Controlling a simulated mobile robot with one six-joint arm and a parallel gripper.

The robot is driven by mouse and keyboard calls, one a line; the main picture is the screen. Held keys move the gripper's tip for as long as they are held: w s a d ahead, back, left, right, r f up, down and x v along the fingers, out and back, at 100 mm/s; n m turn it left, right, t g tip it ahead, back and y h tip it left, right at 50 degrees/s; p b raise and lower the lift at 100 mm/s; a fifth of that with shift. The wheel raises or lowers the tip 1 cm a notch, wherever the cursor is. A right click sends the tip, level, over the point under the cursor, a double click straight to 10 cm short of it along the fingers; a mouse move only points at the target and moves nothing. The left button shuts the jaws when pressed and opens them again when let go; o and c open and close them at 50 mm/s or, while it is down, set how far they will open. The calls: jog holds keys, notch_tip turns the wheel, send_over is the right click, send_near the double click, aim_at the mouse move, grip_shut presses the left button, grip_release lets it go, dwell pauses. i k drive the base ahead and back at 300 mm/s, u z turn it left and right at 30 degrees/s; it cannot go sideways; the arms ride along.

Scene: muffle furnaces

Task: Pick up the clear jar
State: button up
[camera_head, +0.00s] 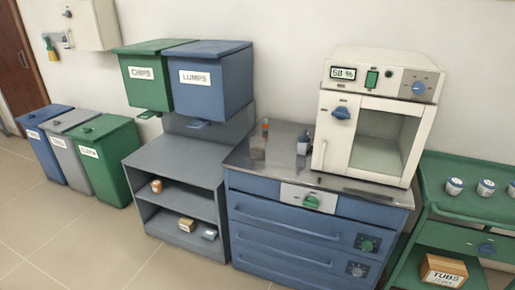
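A small clear container (257,152), which looks like the clear jar, stands on the steel top (275,165) of the blue drawer cabinet. An orange-capped item (265,128) shows right behind or above it; I cannot tell whether the two are one object. My gripper is not in view, and nothing is seen touching the container.
A grey-blue bottle (303,146) stands to the right of it, beside the white oven (370,120). Green and blue bins (212,85) hang at the back left above a grey shelf unit (172,160). A green cart (465,205) with small jars stands right. Floor at front left is clear.

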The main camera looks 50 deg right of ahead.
aim_at(257, 147)
jog(key=u, duration=0.05)
jog(key=i, duration=1)
jog(key=z, duration=0.05)
